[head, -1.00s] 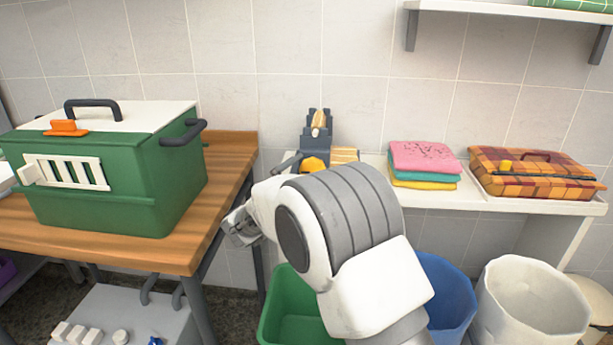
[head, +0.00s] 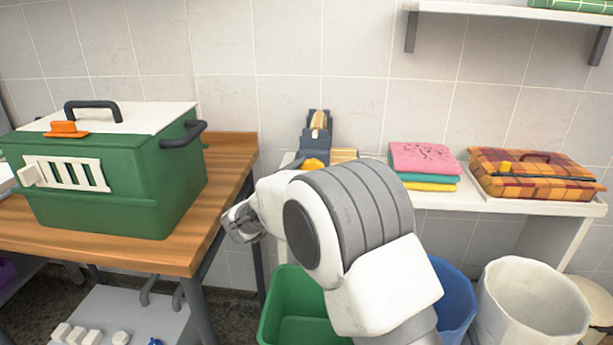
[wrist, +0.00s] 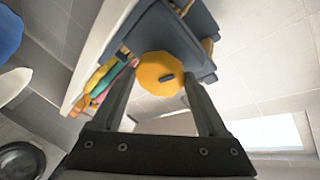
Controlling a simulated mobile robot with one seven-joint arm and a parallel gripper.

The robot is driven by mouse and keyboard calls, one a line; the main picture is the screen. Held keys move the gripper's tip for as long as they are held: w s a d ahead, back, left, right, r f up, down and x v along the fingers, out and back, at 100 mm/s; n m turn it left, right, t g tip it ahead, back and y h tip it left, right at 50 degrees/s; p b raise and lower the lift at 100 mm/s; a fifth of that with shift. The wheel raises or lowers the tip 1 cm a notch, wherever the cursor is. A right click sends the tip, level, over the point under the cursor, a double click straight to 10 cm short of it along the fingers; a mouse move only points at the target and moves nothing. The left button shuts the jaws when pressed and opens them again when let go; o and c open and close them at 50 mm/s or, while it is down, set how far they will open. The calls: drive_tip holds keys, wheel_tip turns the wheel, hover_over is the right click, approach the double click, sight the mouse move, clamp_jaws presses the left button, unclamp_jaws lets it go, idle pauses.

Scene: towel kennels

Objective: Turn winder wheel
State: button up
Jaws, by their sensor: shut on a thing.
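The winder (head: 318,128) is a dark blue-grey device on the white shelf against the wall, with a pale roll at its top. Its round orange-yellow wheel (head: 314,163) faces me, and its lower part is hidden behind my arm in the head view. In the head view my arm largely hides the gripper.
Folded pink, green and yellow towels (head: 424,165) and a plaid case (head: 535,175) lie on the white shelf (head: 590,208). A green carrier (head: 110,185) stands on a wooden table (head: 180,258) at left. Green (head: 290,310), blue (head: 455,290) and white (head: 535,300) bins stand below.

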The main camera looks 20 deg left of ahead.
drive_tip(key=shift+w+d+r+m+g+y+b, duration=0.1)
drive_tip(key=shift+d+m+g+y+b, duration=0.8)
drive_tip(key=shift+m+y, duration=2)
drive_tip(key=shift+w+a+r+m+g+y+b, duration=0.1)
drive_tip(key=shift+m+g+y+b, duration=0.35)
drive_tip(key=shift+m+y+b, duration=2.35)
drive_tip(key=shift+w+d+r+m+g+y+p, duration=0.15)
drive_tip(key=shift+d+m+g+y, duration=0.5)
drive_tip(key=shift+m, duration=4.15)
drive_tip(key=shift+s+a+f+y, duration=0.1)
drive_tip(key=shift+a+y, duration=0.2)
drive_tip(key=shift+y, duration=0.15)
drive_tip(key=o, duration=1.3)
drive_tip(key=shift+c, duration=0.2)
